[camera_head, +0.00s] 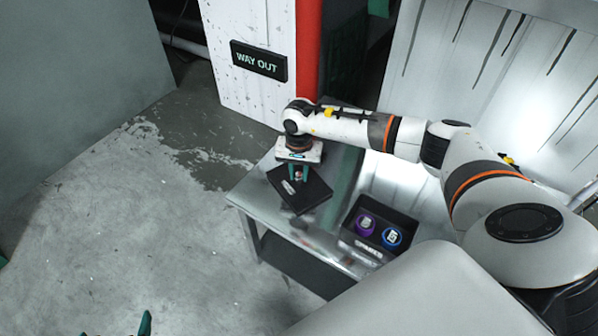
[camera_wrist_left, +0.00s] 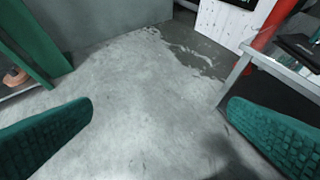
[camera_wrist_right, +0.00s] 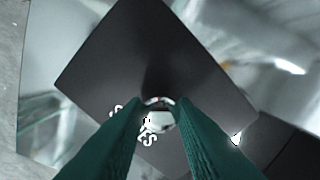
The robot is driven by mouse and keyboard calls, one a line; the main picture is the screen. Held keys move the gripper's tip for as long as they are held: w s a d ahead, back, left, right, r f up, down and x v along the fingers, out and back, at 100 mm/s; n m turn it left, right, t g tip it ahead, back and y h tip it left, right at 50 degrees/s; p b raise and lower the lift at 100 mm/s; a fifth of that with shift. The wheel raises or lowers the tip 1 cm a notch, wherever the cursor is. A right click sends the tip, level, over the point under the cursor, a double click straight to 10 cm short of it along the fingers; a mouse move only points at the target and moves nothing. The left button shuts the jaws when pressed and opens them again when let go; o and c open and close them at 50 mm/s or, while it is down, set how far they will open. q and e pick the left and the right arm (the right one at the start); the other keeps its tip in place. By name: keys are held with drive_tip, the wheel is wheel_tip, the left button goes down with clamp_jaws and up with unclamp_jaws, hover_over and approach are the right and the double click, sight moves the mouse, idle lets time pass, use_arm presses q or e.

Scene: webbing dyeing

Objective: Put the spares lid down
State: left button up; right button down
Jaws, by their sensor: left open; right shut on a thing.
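The spares lid (camera_head: 303,190) is a flat dark square plate with white lettering, at the left part of the metal table. My right gripper (camera_head: 297,178) is shut on its small pale knob from above; the right wrist view shows the green fingers on both sides of the knob on the lid (camera_wrist_right: 130,55). Whether the lid touches the tabletop is unclear. The open spares box (camera_head: 352,238) stands right of the lid, with a purple and a blue round item inside. My left gripper (camera_wrist_left: 160,135) is open and empty above the floor; in the head view only its fingertips show at the bottom left.
The metal table (camera_head: 243,197) has bare surface around the lid, with its left edge close by. A "WAY OUT" sign (camera_head: 259,61) hangs on a white panel behind. A red post (camera_head: 308,45) rises behind the table. Bare concrete floor lies left.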

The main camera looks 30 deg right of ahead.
drive_tip(key=c, duration=1.2)
unclamp_jaws()
use_arm(q)
drive_tip(key=shift+w+d+r, duration=0.1)
drive_tip(key=shift+w+r, duration=0.2)
drive_tip(key=shift+s, duration=0.1)
